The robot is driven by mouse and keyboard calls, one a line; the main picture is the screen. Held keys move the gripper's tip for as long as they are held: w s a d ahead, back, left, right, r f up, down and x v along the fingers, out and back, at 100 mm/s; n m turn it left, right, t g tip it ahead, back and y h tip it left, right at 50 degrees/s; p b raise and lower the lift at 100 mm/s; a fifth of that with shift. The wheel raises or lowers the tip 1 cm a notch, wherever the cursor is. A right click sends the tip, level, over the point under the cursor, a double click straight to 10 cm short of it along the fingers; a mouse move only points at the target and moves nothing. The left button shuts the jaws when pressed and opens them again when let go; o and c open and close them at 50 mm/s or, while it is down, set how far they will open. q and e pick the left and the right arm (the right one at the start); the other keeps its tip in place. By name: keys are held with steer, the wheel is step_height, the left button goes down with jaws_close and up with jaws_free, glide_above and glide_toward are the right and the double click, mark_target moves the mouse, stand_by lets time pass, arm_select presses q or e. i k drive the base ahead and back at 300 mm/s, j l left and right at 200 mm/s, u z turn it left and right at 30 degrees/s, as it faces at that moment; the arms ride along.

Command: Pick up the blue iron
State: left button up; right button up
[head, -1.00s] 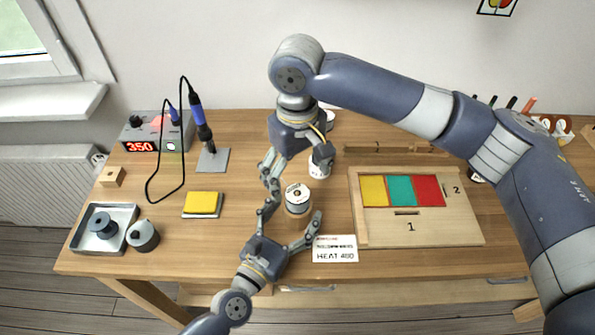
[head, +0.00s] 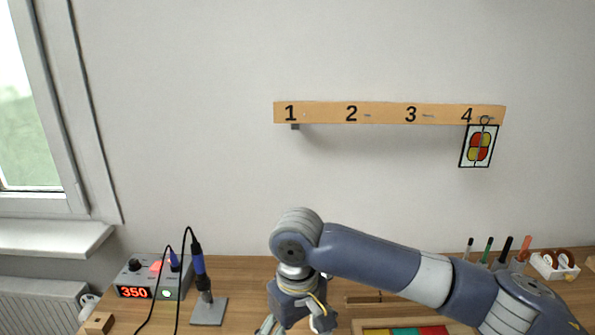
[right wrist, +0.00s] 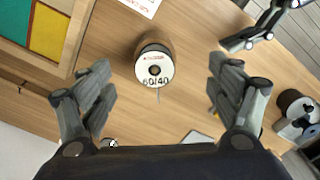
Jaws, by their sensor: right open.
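The blue iron (head: 199,265) stands upright on a grey stand plate (head: 209,312) at the left of the bench in the head view, its cord running left to the soldering station (head: 150,285), whose display reads 350. My right gripper (head: 292,325) is to the right of the iron, pointing down and cut off by the lower edge. In the right wrist view my right gripper (right wrist: 160,95) has its fingers spread, with a solder spool (right wrist: 154,68) marked 60/40 below and between them, not held. Part of my left gripper (right wrist: 262,28) shows at the upper right there; its state is unclear.
A wall rail (head: 390,113) numbered 1 to 4 has a patterned card (head: 478,146) on hook 4. A wooden board with coloured panels (right wrist: 50,33) lies beside the spool.

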mark_target(196, 251)
steer(key=k, duration=0.95)
